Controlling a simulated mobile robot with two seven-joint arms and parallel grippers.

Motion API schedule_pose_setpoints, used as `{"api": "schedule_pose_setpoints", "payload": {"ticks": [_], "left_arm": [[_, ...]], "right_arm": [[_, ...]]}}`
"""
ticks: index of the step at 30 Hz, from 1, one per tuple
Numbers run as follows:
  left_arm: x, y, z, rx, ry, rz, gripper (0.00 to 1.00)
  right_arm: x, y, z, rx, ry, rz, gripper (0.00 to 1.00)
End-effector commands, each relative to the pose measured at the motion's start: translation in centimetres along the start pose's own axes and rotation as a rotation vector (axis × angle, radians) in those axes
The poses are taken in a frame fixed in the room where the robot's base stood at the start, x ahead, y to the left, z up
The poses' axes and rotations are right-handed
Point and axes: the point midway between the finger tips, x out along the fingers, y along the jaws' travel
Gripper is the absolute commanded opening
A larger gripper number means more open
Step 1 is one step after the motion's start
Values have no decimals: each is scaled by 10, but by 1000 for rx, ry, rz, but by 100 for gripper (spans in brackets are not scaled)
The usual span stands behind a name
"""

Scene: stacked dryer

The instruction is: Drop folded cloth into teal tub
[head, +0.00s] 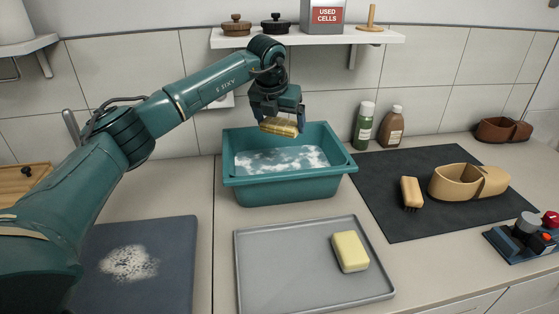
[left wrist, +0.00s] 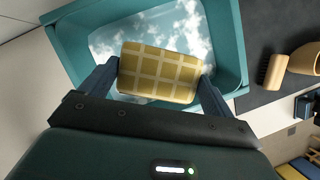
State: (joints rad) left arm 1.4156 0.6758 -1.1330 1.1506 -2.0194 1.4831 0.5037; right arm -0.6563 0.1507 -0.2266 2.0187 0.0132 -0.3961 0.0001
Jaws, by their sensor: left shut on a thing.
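The folded cloth (head: 279,127) is yellow with a pale check pattern. My left gripper (head: 277,118) is shut on it and holds it above the teal tub (head: 285,188). In the left wrist view the cloth (left wrist: 159,72) sits between the two fingers of the left gripper (left wrist: 160,82), over the tub (left wrist: 231,45). The tub holds water with white suds. My right gripper is in neither view.
A grey tray (head: 290,280) with a yellow sponge-like block (head: 350,251) stands in front of the tub. Green (head: 364,126) and brown (head: 390,127) bottles stand right of it. A dark mat (head: 420,215) holds a brush (head: 411,192) and a tan shoe-like piece (head: 455,182). A shelf (head: 320,38) hangs above.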

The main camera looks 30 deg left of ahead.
Motion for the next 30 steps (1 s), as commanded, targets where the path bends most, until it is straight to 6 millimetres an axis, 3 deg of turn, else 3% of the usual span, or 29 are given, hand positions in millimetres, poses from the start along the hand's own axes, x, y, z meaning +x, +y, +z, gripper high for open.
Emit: {"api": "schedule_pose_setpoints", "payload": {"ticks": [8,18,28,29,30], "left_arm": [[20,0,-9,0,1,0,64],[53,0,-22,0,0,0,64],[55,0,-23,0,0,0,64],[55,0,-23,0,0,0,91],[55,0,-23,0,0,0,94]], "right_arm": [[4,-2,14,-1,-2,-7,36],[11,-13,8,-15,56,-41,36],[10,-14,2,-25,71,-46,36],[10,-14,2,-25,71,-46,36],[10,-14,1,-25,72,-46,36]]}}
